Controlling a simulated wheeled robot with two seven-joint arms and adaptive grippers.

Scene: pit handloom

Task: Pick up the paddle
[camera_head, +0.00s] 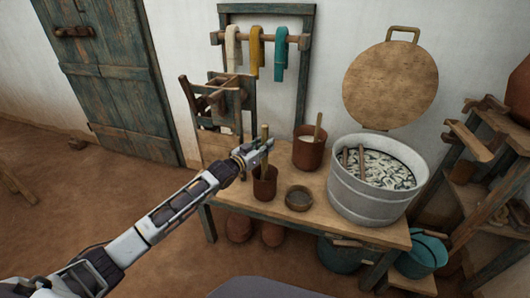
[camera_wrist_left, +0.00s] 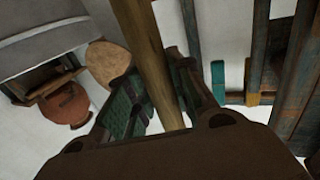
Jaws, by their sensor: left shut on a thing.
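The wooden paddle (camera_head: 264,131) stands upright, with its lower end hidden in a small brown pot (camera_head: 265,187) on the wooden table. My left gripper (camera_head: 263,146) reaches in from the left and is shut on the paddle's shaft above the pot's rim. In the left wrist view the paddle (camera_wrist_left: 147,45) passes between the two fingers of the left gripper (camera_wrist_left: 160,95). My right gripper is in neither view.
A larger brown pot (camera_head: 308,154) with a stick in it stands behind. A small bowl (camera_head: 299,199) and a big metal tub (camera_head: 360,205) stand to the right on the table (camera_head: 330,226). A wooden reel device (camera_head: 215,100) and a yarn rack (camera_head: 310,60) are behind.

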